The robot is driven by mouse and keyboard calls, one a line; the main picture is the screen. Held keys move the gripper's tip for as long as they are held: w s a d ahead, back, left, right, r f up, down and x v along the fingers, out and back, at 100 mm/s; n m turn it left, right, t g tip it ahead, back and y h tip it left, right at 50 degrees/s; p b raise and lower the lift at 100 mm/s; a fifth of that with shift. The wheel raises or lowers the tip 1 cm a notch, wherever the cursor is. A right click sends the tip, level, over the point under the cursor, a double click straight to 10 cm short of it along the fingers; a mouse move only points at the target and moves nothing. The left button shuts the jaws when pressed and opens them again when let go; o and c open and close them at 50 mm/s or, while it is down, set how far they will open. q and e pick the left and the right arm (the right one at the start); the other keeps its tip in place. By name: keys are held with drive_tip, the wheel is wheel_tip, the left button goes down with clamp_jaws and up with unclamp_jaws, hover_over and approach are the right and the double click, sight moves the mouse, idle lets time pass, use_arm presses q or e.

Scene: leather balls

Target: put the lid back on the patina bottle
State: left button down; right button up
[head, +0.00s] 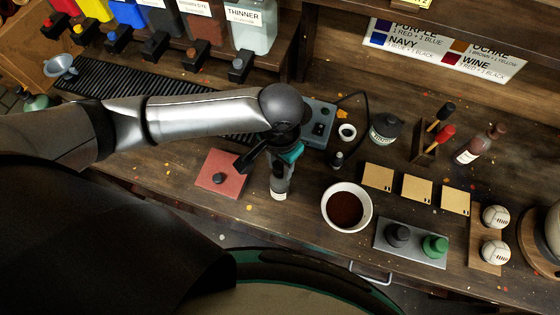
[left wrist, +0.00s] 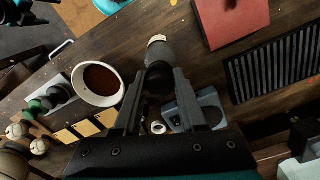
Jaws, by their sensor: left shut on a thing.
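A grey bottle with a pale label (head: 279,192) stands near the middle of the bench; it also shows in the left wrist view (left wrist: 158,52). I cannot read its label. My left gripper (head: 281,168) is directly above it. In the left wrist view, the fingers (left wrist: 159,74) are shut on a black rounded piece (left wrist: 159,82) at the bottle's near end. I cannot tell whether this piece is a lid or the bottle's own top, or whether it is seated. My right gripper is not in view.
A white bowl of dark brown liquid (head: 346,203), tan cards (head: 378,176), a tray with dark and green knobs (head: 400,255) and baseballs (head: 495,217) lie to the right. A grey control box (head: 318,122) and dark jar (head: 385,130) stand behind. Bare wood lies around the red slab.

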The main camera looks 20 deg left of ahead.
use_arm(q)
drive_tip(key=p, duration=0.3)
drive_tip(key=shift+f, duration=0.15)
idle(2.7)
idle(0.3)
unclamp_jaws()
idle(0.6)
drive_tip(key=shift+r, duration=3.45)
clamp_jaws()
drive_tip(key=shift+f, duration=0.2)
